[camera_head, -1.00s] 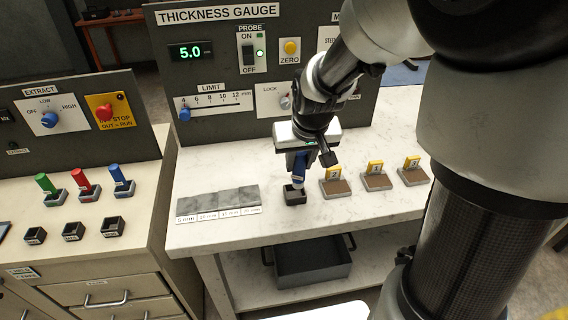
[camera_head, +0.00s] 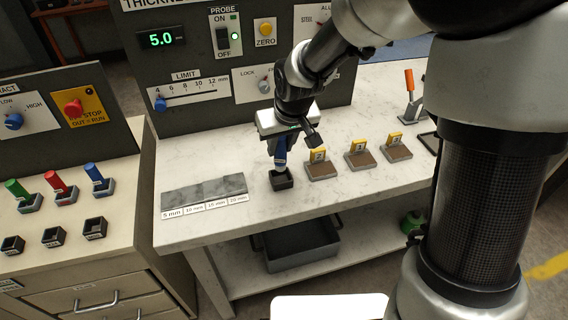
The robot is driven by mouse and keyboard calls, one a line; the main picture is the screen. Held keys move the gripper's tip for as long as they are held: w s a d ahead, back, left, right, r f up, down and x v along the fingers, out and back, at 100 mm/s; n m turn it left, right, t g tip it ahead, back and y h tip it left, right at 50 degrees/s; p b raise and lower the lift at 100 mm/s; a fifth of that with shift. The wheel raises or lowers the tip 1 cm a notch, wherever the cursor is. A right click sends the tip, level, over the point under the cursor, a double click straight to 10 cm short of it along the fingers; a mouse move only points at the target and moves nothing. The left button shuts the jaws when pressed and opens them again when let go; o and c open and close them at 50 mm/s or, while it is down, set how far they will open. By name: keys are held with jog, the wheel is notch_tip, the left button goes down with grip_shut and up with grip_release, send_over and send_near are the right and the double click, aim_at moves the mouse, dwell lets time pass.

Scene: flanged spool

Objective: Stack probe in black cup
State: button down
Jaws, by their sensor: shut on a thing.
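The blue probe (camera_head: 280,156) is upright in my gripper (camera_head: 281,140), which is shut on its upper part. The black cup (camera_head: 280,181) stands on the marble-topped bench, directly under the probe. The probe's lower end is at the cup's mouth. I cannot tell whether it touches the cup's floor. The gripper fingers are partly hidden by the gripper body and wrist.
Several yellow-tagged blocks (camera_head: 320,168) stand just right of the cup. Grey thickness plates (camera_head: 204,192) lie to the left. The gauge panel (camera_head: 237,60) rises behind. On the left bench are coloured handles in holders (camera_head: 57,187) and small black cups (camera_head: 53,237).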

aim_at(281, 161)
jog(key=shift+f+b, duration=0.35)
jog(key=shift+f, duration=2)
jog(key=shift+f+b, duration=0.4)
jog(key=shift+f, duration=0.05)
jog(key=c, duration=1.4)
grip_release()
jog(key=shift+r, duration=0.1)
